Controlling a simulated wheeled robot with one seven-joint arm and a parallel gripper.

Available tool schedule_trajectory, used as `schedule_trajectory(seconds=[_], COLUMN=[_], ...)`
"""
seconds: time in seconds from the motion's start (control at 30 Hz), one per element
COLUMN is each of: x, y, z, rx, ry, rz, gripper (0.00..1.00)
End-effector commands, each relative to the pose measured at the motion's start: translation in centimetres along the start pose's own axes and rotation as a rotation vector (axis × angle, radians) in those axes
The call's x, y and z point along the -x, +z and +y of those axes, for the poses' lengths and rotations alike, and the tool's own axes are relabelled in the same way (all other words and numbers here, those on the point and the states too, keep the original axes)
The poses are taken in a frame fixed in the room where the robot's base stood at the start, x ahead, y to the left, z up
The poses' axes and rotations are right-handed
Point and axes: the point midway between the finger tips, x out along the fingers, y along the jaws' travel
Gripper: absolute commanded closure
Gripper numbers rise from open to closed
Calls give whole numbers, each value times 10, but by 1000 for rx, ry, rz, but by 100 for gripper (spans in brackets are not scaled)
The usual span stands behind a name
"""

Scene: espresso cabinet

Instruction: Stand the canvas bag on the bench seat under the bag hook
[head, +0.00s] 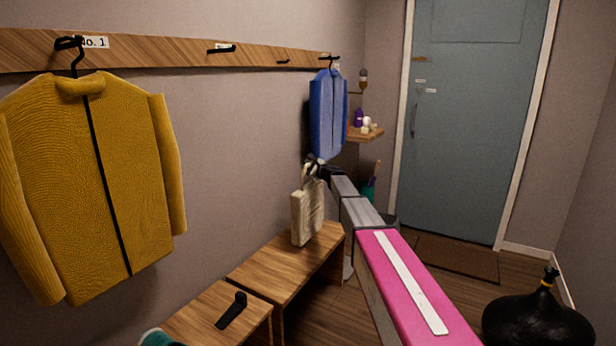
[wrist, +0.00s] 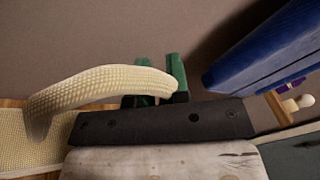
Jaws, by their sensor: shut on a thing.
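The cream canvas bag (head: 307,212) hangs by its handle from my gripper (head: 313,168), over the farther part of the wooden bench seat (head: 272,262). It looks roughly upright. I cannot tell whether its base touches the seat. In the wrist view my gripper (wrist: 160,88) has green fingers shut on the bag's looped handle (wrist: 95,85), and part of the bag's body (wrist: 30,140) shows at lower left. Black hooks sit on the wall rail (head: 160,52), an empty one (head: 222,48) and a smaller one (head: 283,61); no label marking the bag hook is readable.
A yellow jacket (head: 90,185) hangs at left and a blue jacket (head: 327,115) hangs close behind my gripper. A black object (head: 232,310) lies on the nearer bench section. A corner shelf (head: 365,134) holds small items. A black sack (head: 540,322) is on the floor at right.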

Motion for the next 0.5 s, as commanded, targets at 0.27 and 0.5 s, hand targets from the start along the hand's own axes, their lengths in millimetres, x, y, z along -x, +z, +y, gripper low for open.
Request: schedule_trajectory(seconds=[0.27, 0.5], x=[0, 0], y=[-18, -27], z=[20, 30], rx=[-2, -1], ry=[1, 0], rz=[0, -1], gripper=[100, 100])
